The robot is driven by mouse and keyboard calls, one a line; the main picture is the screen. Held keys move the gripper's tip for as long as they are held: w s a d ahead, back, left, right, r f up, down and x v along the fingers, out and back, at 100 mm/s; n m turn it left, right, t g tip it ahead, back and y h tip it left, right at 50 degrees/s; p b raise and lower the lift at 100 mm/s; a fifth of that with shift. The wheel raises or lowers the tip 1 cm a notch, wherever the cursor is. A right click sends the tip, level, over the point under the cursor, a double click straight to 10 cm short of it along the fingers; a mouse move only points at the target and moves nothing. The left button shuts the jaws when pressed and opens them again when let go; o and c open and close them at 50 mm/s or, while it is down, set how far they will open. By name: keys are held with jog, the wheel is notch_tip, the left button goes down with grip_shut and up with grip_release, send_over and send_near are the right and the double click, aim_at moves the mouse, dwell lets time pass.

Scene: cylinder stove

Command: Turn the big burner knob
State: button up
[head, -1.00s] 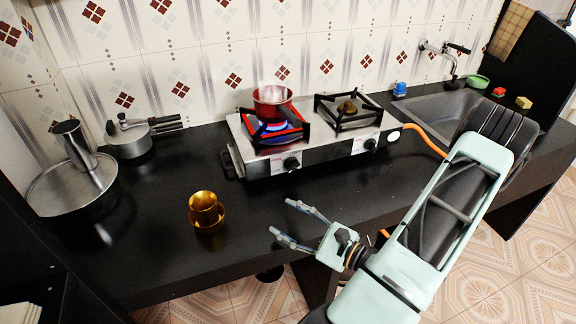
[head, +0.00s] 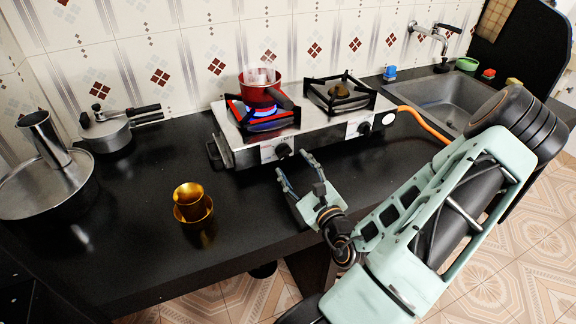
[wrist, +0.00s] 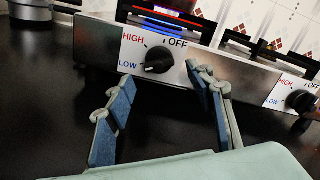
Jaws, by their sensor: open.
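The stove (head: 316,134) is a two-burner metal unit on the black counter. Its left burner (head: 262,117) has a blue flame and a red pot (head: 262,94) on it. The left knob (head: 283,150) is black and sits on the front panel; in the wrist view this knob (wrist: 158,60) points toward LOW. The right knob (head: 364,128) also shows at the right of the wrist view (wrist: 300,101). My gripper (head: 292,165) is open and empty just in front of the left knob. In the wrist view its fingers (wrist: 155,95) are spread on either side below the knob, apart from it.
Gold cups (head: 192,202) stand on the counter at left, near a pressure cooker (head: 107,130) and a large steel pan (head: 45,182). An orange hose (head: 424,123) runs from the stove's right end toward the sink (head: 452,99). Counter in front of the stove is clear.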

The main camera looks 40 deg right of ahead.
aim_at(284, 152)
jog(key=shift+x, duration=2.2)
